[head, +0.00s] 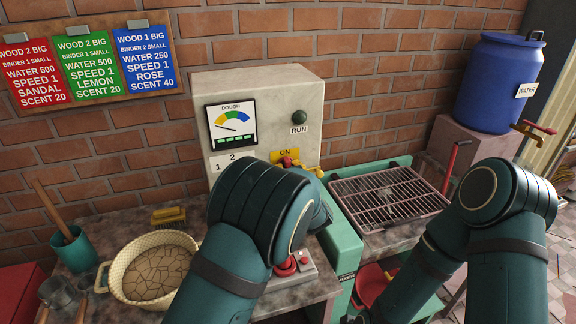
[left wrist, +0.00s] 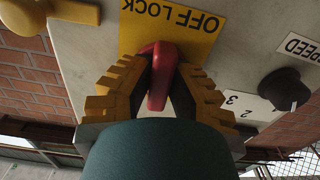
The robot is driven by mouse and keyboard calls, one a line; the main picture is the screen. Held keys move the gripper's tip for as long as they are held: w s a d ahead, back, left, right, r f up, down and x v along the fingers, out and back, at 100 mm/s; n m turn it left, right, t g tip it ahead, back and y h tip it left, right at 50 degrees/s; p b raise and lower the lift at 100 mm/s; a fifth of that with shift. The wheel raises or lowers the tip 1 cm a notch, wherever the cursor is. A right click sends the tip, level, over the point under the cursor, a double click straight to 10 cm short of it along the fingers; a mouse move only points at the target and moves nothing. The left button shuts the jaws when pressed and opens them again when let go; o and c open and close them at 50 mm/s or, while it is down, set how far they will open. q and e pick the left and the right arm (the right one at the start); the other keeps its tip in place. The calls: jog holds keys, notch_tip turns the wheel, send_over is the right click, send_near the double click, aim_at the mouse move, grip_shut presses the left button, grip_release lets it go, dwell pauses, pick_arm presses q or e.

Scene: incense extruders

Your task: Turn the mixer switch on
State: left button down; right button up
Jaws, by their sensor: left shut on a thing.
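The grey mixer control box (head: 262,95) stands against the brick wall, with a dough gauge (head: 232,123) and a round dark RUN lamp (head: 299,117). Its red switch (left wrist: 159,72) sits on a yellow plate, with OFF LOCK reading upside down in the left wrist view. In the head view my left arm hides most of the gripper and the lower panel. My right gripper is out of view.
A basket of cracked brown dough (head: 152,274), a teal cup (head: 76,250) and a yellow brush (head: 168,216) stand left on the counter. A metal rack (head: 388,196) lies right of the box. A black speed knob (left wrist: 286,88) is beside the switch.

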pick_arm(q)
jog(key=shift+r+m, duration=0.15)
jog(key=shift+m, duration=0.35)
jog(key=c, duration=0.9)
grip_release()
jog(key=shift+w, duration=0.1)
jog(key=v, duration=1.2)
